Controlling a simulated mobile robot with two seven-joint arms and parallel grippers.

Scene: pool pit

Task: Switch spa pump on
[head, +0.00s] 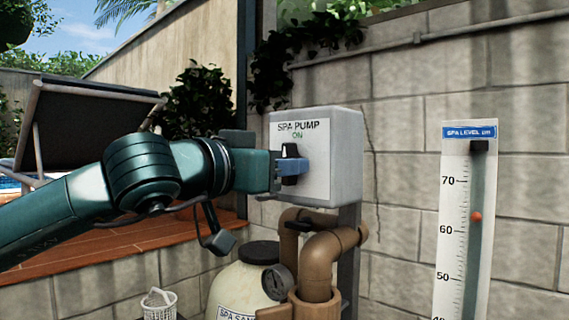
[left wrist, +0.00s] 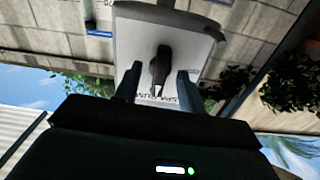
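The spa pump switch box (head: 345,150) is a grey box on a post, with a white face reading "SPA PUMP" and a green "ON". Its black knob (head: 290,150) stands about upright, its upper end below "ON"; the lower part is hidden behind my left gripper (head: 291,168). The left wrist view shows the box face (left wrist: 135,45) upside down. There the black knob (left wrist: 161,68) lies between the two fingers of my left gripper (left wrist: 157,86), with a visible gap on each side. The gripper is open around it. My right gripper is not in view.
Brown pipes (head: 318,262), a gauge (head: 278,282) and a cream tank (head: 238,285) stand below the box. A spa level scale (head: 455,210) with an orange marker is at right before a block wall (head: 400,120). A white basket (head: 159,304) is at bottom left.

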